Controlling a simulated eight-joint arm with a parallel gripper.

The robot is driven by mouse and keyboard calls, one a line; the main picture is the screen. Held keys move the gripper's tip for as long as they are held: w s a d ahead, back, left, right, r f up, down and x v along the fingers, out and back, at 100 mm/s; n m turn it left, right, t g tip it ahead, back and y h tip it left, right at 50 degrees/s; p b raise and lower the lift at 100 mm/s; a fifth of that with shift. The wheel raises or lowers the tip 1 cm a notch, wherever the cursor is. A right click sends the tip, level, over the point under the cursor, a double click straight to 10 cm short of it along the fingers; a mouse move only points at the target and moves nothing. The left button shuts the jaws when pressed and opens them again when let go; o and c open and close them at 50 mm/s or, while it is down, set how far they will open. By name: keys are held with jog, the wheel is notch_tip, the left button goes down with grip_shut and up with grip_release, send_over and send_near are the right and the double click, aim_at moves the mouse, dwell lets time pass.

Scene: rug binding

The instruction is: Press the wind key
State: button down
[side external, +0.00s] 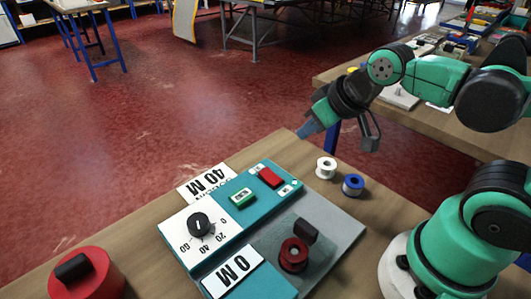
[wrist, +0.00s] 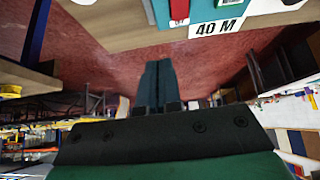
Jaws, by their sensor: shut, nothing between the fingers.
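A teal control panel (side external: 232,222) lies on the wooden bench. It bears a green key (side external: 242,197) with a small pale label and a red key or switch (side external: 269,177). The lettering is too small to read, so I cannot tell which is the wind key. My gripper (side external: 306,131) is shut and empty, up in the air beyond the panel's far right end and apart from it. In the wrist view its closed dark fingers (wrist: 157,85) point at the floor and bench edge. Part of the panel (wrist: 168,12) shows at the top there.
A black dial (side external: 199,225) sits on a white scale. A "40 M" card (side external: 207,182) and a "0 M" card (side external: 232,273) flank the panel.

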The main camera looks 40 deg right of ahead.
dwell(0.7)
jog(key=m+y, duration=0.6)
jog(key=m, duration=1.3)
send_over(246, 194)
jog(key=shift+r, duration=0.2)
jog(key=shift+f, duration=0.1)
jog(key=shift+f, duration=4.3)
jog(key=shift+r, duration=0.1)
